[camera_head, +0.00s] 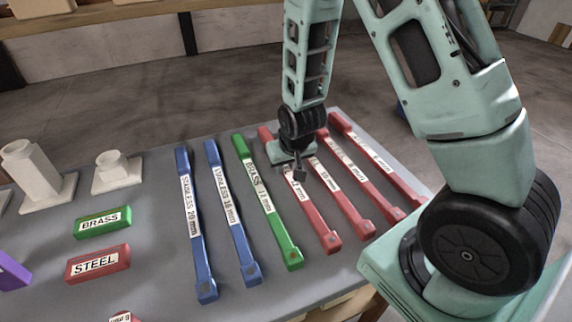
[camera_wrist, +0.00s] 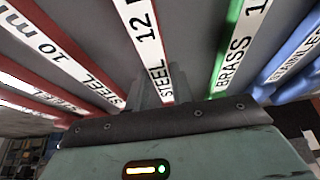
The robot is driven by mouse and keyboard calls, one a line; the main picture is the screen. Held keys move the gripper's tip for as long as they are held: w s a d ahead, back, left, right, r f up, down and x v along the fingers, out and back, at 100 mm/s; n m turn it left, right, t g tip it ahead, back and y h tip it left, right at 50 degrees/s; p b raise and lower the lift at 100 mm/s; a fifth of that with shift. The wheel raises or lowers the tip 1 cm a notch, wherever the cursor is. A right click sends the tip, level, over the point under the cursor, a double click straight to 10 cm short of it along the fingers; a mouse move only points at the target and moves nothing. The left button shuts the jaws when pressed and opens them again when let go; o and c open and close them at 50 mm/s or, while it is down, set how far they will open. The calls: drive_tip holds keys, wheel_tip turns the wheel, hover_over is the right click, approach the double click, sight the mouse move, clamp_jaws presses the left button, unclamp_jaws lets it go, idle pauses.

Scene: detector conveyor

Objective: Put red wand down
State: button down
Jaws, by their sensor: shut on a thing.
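Several red wands lie side by side on the grey table (camera_head: 165,290). My gripper (camera_head: 300,176) is over the leftmost red wand (camera_head: 316,217), beside the green brass wand (camera_head: 264,202). It is shut on this wand, though the fingertips are small and partly hidden in the head view. In the wrist view the held wand (camera_wrist: 145,38), labelled STEEL 12, runs between the grey fingers (camera_wrist: 158,92). It lines up with the row; I cannot tell whether it touches the table.
Another red wand (camera_head: 343,198) lies close on the right. Two blue stainless wands (camera_head: 205,262) lie left of the green one. BRASS (camera_head: 103,222) and STEEL (camera_head: 98,264) blocks and white stands (camera_head: 117,178) are further left. Bare table lies between blocks and wands.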

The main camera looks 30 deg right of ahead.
drive_tip(key=shift+f, duration=0.15)
drive_tip(key=c, duration=1.2)
unclamp_jaws()
